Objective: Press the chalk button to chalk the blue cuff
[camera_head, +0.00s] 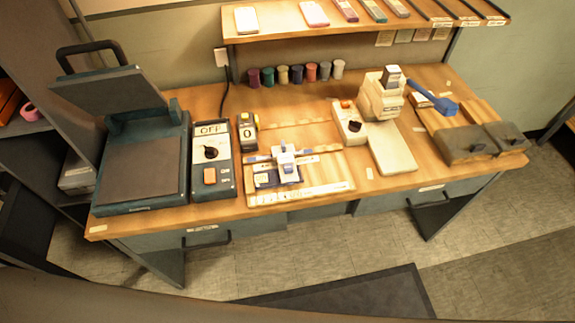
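A wooden jig board (330,183) lies on the table, with a white and blue device (285,158) standing on it. A dark blue piece (265,179) lies under or beside this device and may be the blue cuff. No button has a readable chalk label. A small dark box (248,131) with a yellow top and a "0" stands behind the board. A cream box (349,122) with an orange button and black dial stands right of it. A control box (211,162) left of the board reads "OFF" and has an orange button. Neither gripper is in view.
An open heat press (140,170) fills the table's left end. Grey blocks (467,146) lie at the right. Several coloured spools (297,73) line the back below a shelf (360,24).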

